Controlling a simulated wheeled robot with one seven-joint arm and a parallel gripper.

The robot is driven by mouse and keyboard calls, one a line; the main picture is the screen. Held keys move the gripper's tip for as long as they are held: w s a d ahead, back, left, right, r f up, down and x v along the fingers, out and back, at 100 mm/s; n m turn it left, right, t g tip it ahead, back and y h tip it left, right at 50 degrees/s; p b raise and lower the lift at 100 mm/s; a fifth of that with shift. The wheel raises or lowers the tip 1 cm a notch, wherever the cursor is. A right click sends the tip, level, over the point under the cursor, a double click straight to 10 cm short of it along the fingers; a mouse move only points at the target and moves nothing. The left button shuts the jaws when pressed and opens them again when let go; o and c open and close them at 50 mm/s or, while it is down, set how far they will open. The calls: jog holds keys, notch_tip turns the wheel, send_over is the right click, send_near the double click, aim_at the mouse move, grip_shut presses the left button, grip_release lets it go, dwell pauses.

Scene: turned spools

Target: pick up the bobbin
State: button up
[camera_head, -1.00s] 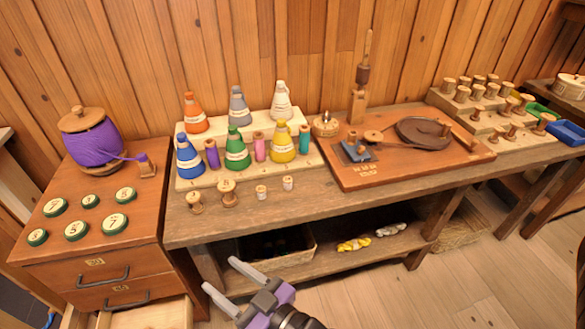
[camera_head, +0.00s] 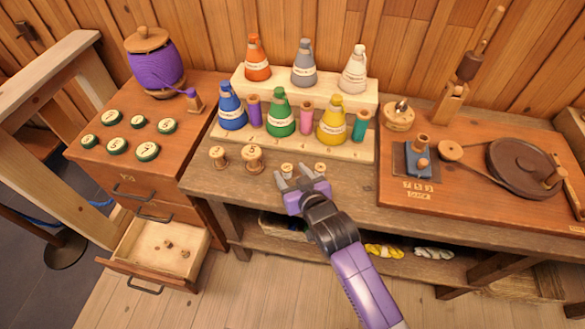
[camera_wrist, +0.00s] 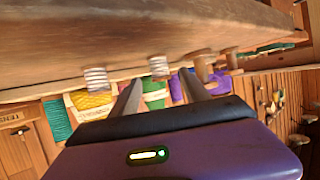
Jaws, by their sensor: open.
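Two small pale bobbins stand upright near the front edge of the bench, the left one (camera_head: 287,168) and the right one (camera_head: 320,168). Two larger bare wooden spools (camera_head: 253,158) stand left of them. My gripper (camera_head: 293,175) is open and empty at the bench's front edge, its fingertips around or just before the left small bobbin; I cannot tell if they touch it. In the wrist view, which looks upside down, that ribbed whitish bobbin (camera_wrist: 158,66) shows between and beyond my fingers (camera_wrist: 159,82), and the other small bobbin (camera_wrist: 95,78) is to the left.
Behind stands a stepped rack (camera_head: 355,150) with coloured cones and thread spools. A winding board (camera_head: 480,210) with a dark wheel lies on the right. On the left is a cabinet with an open drawer (camera_head: 130,262) holding small spools, and a purple yarn drum (camera_head: 155,70).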

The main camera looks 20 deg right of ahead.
aim_at(285, 165)
jog(key=x, duration=0.6)
jog(key=shift+w+r, duration=0.15)
jog(key=shift+w, duration=0.15)
grip_shut()
